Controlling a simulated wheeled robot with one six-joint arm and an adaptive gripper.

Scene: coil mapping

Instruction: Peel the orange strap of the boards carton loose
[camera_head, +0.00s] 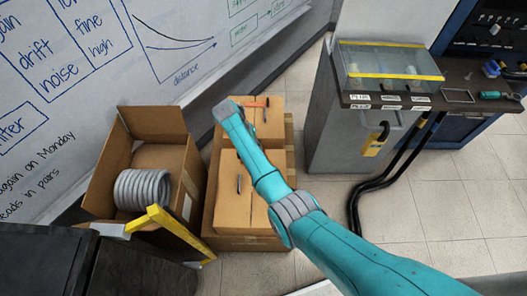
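A closed brown carton (271,128) stands at the back of the carton group, beside the whiteboard. A short orange strip (252,104), which looks like the strap, shows on its top near the end of my arm. My teal arm reaches up from the lower right, over the cartons, and ends above this carton's left side. The fingers of my gripper cannot be made out; the wrist and small dark parts cover that spot. I cannot tell whether it touches the strap. No lettering on the carton is readable, so I cannot confirm it is the boards carton.
A second closed carton (232,206) with a dark handle-like mark stands in front. An open carton (102,184) with a grey coil (143,190) is at left, near a yellow bar (178,233). A grey cabinet (352,132) and black cables (382,184) stand right. Tiled floor between is clear.

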